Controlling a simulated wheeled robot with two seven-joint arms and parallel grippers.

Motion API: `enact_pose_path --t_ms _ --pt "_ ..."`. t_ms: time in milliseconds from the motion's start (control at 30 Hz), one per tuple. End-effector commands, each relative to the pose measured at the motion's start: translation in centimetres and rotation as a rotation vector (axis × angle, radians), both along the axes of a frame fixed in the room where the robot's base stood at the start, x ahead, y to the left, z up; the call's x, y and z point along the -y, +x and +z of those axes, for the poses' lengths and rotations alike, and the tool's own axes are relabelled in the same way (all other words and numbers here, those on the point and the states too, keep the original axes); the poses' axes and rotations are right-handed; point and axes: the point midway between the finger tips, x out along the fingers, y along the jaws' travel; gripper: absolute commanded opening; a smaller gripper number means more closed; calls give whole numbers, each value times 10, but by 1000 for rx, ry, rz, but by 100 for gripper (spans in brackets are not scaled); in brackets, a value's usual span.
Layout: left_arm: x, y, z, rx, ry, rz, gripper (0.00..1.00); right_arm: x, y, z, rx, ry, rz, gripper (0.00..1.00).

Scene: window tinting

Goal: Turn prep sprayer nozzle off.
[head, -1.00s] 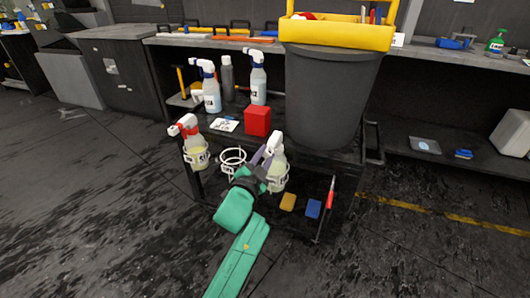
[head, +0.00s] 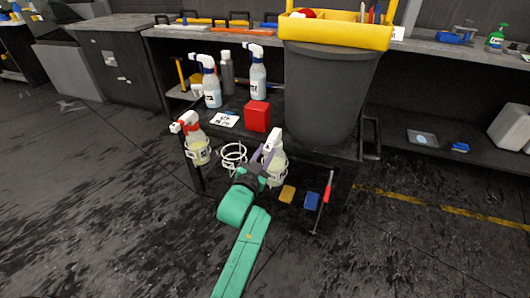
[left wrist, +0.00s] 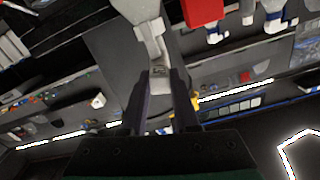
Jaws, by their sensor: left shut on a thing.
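A spray bottle with a white head (head: 275,140) and pale yellow liquid stands in a white wire ring holder (head: 277,179) at the cart's front. My left gripper (head: 265,156) is at its head, coming in from the front left. In the left wrist view the white nozzle (left wrist: 158,72) sits between my two dark fingertips, which are shut on it. Whether the nozzle is turned on or off is too small to tell. My right gripper is not in view.
A red-headed sprayer (head: 189,128) stands in the left ring, beside an empty ring (head: 233,153). A yellow sponge (head: 287,193) and a blue sponge (head: 312,201) lie to the right.

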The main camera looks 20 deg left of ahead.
Motion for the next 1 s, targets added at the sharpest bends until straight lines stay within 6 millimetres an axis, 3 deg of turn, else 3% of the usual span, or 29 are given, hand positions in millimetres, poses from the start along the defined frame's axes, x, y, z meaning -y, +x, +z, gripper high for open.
enact_pose_path --t_ms 233,267,300,333,633,767,867,1000 --pt "0 0 -1 -3 0 0 0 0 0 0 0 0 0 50" --pt "0 0 -1 -3 1 0 36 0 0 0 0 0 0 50" --pt "0 0 -1 -3 1 0 52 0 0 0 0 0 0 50" --pt "0 0 -1 -3 1 0 60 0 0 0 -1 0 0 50" --pt "0 -1 0 -1 2 0 60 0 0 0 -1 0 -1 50" --pt "-1 -10 -1 -3 2 1 60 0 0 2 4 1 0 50" --pt "-2 -28 0 -4 3 0 60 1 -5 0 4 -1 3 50" --pt "-5 -68 -1 -7 2 0 60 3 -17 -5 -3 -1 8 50"
